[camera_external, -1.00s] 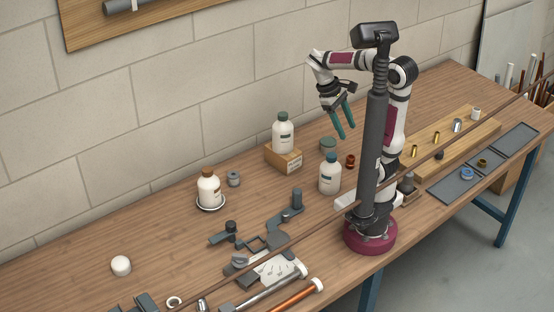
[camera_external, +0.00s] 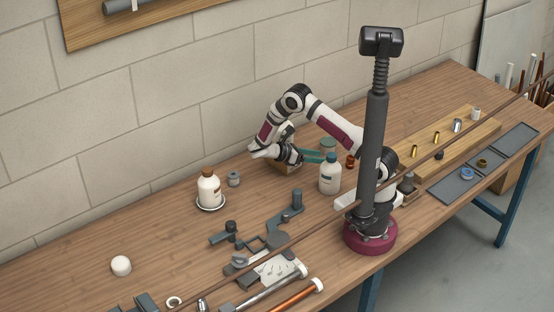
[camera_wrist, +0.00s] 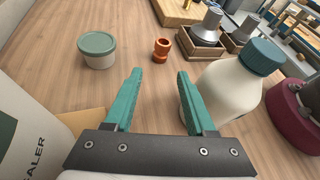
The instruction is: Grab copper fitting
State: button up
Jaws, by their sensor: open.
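The copper fitting (camera_external: 350,161) is a small, short reddish-brown piece on the wooden table, just beyond the blue-capped bottle. In the wrist view the copper fitting (camera_wrist: 161,49) stands upright, ahead of my fingertips and centred between them. My gripper (camera_external: 326,156) is low over the table and points to the right towards the fitting. In the wrist view my gripper (camera_wrist: 160,72) has its green fingers apart with nothing between them. The fitting is clear of both fingers.
The blue-capped white bottle (camera_wrist: 232,82) stands close against the right finger in the wrist view. A tub with a green lid (camera_wrist: 98,50) is ahead on the left. A labelled bottle (camera_wrist: 28,130) is at near left. Wooden bins (camera_wrist: 208,42) stand beyond the fitting.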

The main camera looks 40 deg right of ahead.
aim_at(352, 161)
jog(key=x, duration=1.4)
jog(key=shift+s+f, duration=0.2)
jog(key=shift+s, duration=0.05)
grip_shut()
